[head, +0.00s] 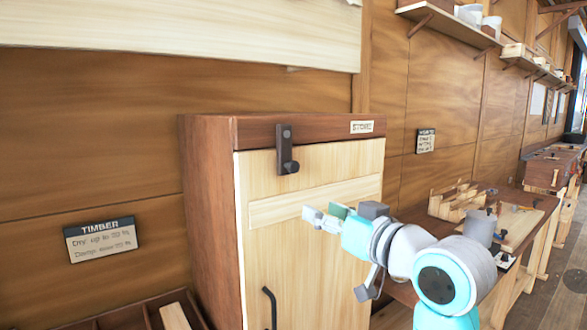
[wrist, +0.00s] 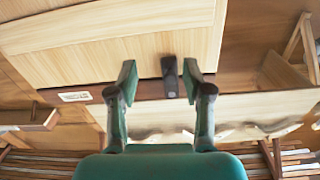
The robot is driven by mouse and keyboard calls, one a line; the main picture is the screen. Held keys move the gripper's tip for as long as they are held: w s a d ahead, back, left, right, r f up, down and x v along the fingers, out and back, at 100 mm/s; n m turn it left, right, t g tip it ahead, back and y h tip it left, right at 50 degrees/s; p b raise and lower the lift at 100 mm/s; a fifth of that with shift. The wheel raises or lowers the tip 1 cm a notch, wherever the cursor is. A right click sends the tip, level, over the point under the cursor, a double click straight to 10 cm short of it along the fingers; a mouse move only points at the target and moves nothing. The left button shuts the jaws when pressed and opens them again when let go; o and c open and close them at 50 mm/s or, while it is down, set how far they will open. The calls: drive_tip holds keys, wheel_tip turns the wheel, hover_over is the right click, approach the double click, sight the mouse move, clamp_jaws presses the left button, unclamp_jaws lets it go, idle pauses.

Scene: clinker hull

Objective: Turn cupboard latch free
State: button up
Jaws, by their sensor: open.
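The cupboard latch (head: 285,152) is a dark upright piece at the top edge of the pale cupboard door (head: 300,235). Its lower end hangs over the front of the door. My gripper (head: 325,214) is open and empty, below and to the right of the latch in the head view, apart from it. In the wrist view the picture is upside down, and the dark latch (wrist: 170,77) shows beyond and between the two spread fingers (wrist: 159,73), nearer the right one. No contact shows.
A dark door handle (head: 270,305) sits low on the door. A STORE label (head: 362,127) is on the cupboard's top rail. A TIMBER sign (head: 100,240) hangs on the wall to the left. A workbench with tools (head: 515,222) stands to the right.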

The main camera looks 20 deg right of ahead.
drive_tip(key=n, duration=0.1)
approach(295, 166)
drive_tip(key=x, duration=1)
drive_tip(key=shift+w+a, duration=0.1)
drive_tip(key=shift+w, duration=0.2)
clamp_jaws()
